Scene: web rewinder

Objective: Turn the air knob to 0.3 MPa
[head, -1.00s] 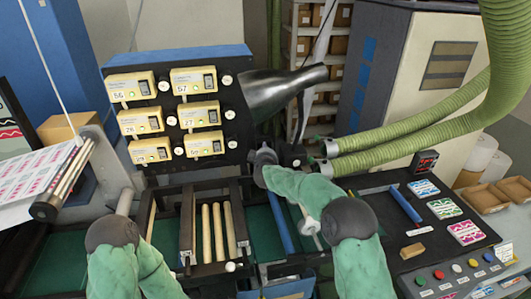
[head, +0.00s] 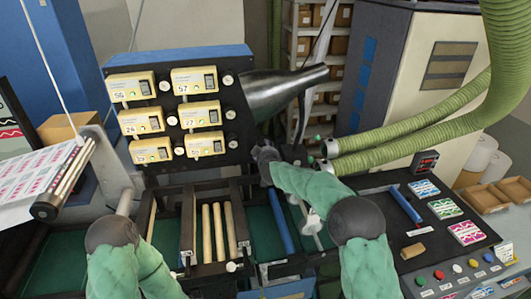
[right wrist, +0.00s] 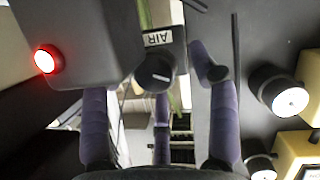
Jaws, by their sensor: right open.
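The air knob (right wrist: 155,74) is a dark round knob with a pale pointer mark, under a white AIR label (right wrist: 158,38) that looks upside down in the right wrist view. My right gripper (right wrist: 153,88) is open, its two purple fingers apart on either side of the knob. I cannot tell whether either finger touches it. In the head view my right gripper (head: 265,158) is at the dark machine part right of the counter panel, and the knob is not clear there. No scale reading is legible. My left arm shows at lower left, but its gripper is not visible.
A red lit lamp (right wrist: 46,60) is left of the knob, and a white-faced round knob (right wrist: 287,99) is to the right. A black panel (head: 238,115) holds several yellow counters. Green hoses (head: 400,140) and a black funnel (head: 285,88) are close to my right gripper.

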